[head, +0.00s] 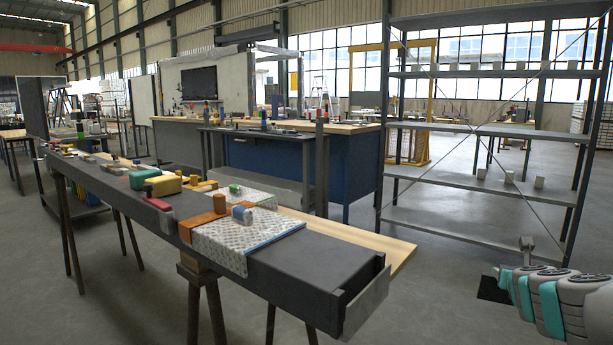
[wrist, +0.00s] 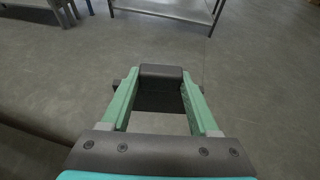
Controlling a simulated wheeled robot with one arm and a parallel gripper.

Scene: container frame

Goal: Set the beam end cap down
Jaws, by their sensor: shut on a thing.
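My gripper (wrist: 160,82) shows two green fingers in the wrist view, shut on a dark grey piece, the beam end cap (wrist: 160,98). The cap has a thicker bar along its far edge and spans the gap between the fingers. In the head view my arm enters at the lower right, and the dark flat cap (head: 494,290) shows at its left side, above open floor. The long dark grey beam (head: 318,257) lies on trestles to the left, clear of the cap. Its near end is open, with a light grey plate (head: 367,304) angled there.
Tools, blocks and a patterned cloth (head: 240,235) lie on the beam. A wooden board (head: 375,243) runs along its far side. A metal shelf rack (head: 480,130) stands behind at the right. A blue workbench (head: 275,165) stands behind. Floor between beam and arm is clear.

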